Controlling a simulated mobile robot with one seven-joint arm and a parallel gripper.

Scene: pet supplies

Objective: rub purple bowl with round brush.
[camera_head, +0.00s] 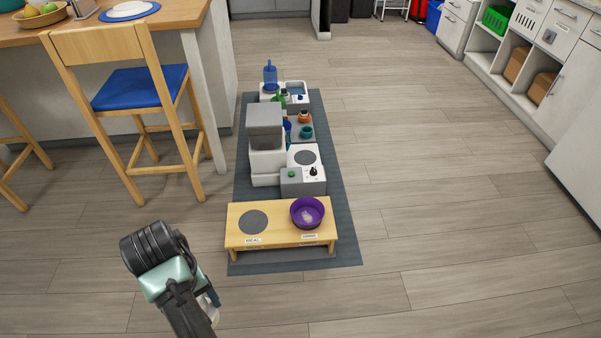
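The purple bowl (307,212) sits upright on the right side of a low wooden stand (279,228), towards the front of a dark floor mat. Something pale lies inside the bowl, too small to make out. I cannot pick out the round brush for certain; a small blue upright item (287,128) stands among the things farther back on the mat. My arm is at the lower left, apart from the stand and bowl. My gripper (211,299) is mostly hidden behind my arm, and its fingers cannot be made out.
The mat (345,220) also holds a grey and white bin (266,160), a white unit with a round grey pad (306,158), and small cups and a blue bottle (270,75) behind. A wooden chair (140,90) stands left. The floor right of the mat is clear.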

